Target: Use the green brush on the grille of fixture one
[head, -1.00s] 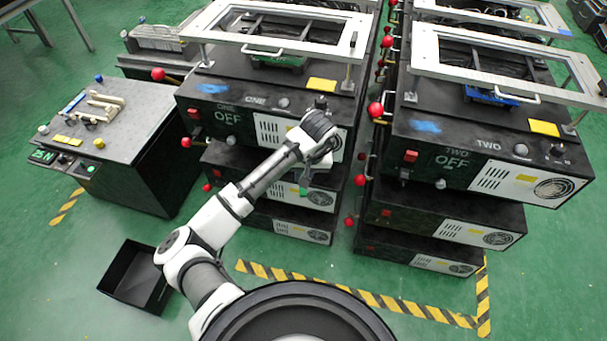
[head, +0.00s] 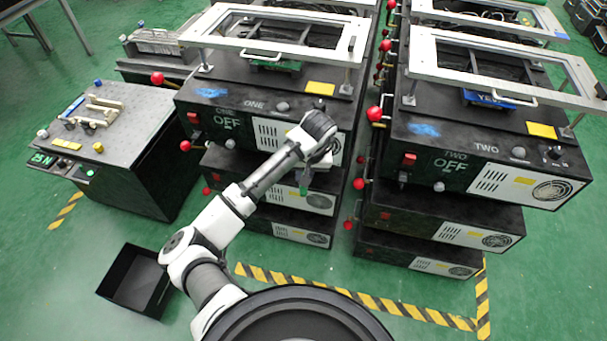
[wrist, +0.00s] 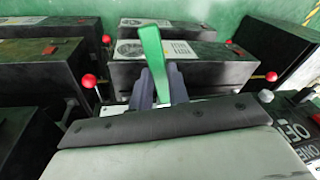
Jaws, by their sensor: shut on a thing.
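The green brush (wrist: 153,55) is held between the two dark fingers of my gripper (wrist: 163,88) in the wrist view. In the head view only a small green part of the brush (head: 303,190) shows below my gripper (head: 304,178). Fixture one (head: 245,103) is the black box marked ONE and OFF. Its grille (head: 268,134) is a slotted white front panel. My wrist stands in front of the panel's right part and hides some of it. I cannot tell whether the brush touches anything.
Fixture two (head: 460,145) stands to the right, with red-ball levers (head: 374,114) in the narrow gap between. More black boxes are stacked below both fixtures. A grey-topped bench (head: 125,105) stands left. An open black bin (head: 135,282) sits on the green floor.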

